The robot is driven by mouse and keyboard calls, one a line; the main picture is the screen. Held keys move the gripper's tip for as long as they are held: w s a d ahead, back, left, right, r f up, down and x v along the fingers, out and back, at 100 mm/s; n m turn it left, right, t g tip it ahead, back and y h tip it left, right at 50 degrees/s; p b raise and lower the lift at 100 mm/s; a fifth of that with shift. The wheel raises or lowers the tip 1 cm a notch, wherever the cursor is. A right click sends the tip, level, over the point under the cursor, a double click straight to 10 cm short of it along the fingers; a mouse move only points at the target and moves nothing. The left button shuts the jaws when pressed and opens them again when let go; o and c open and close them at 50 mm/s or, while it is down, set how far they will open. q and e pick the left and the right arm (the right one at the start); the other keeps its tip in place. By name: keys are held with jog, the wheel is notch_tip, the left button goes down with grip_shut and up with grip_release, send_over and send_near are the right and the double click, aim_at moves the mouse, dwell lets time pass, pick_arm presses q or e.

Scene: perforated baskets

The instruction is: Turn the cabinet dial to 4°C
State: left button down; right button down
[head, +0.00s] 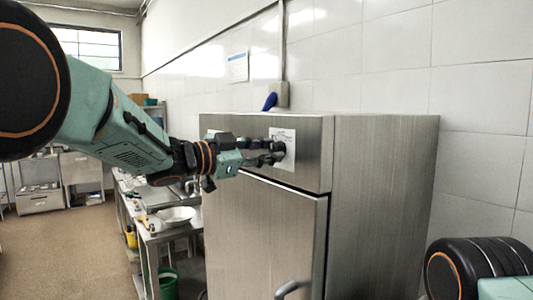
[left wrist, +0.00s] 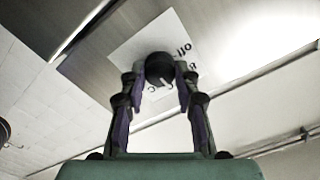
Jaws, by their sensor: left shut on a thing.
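The steel cabinet (head: 262,222) stands in the middle of the head view. A white label (head: 289,156) is on its upper front panel. My left gripper (head: 278,153) reaches the label from the left. In the left wrist view, the black round dial (left wrist: 160,68) sits on the label (left wrist: 125,58), between the fingertips of my left gripper (left wrist: 160,78). The fingers are shut on the dial. A pale mark shows on the dial's face. Part of the lettering, "off" and a "C", shows beside it; the fingers hide other parts. My right gripper is not in view.
The cabinet's door handle (head: 292,288) is low on the front. A blue object (head: 269,101) stands behind the cabinet top. A steel table (head: 163,229) with a white bowl (head: 177,214) is to the left. Open floor (head: 65,255) lies at the far left.

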pick_arm(q)
jog(key=shift+r, duration=0.15)
jog(key=c, duration=1)
grip_release()
jog(key=v, duration=1.2)
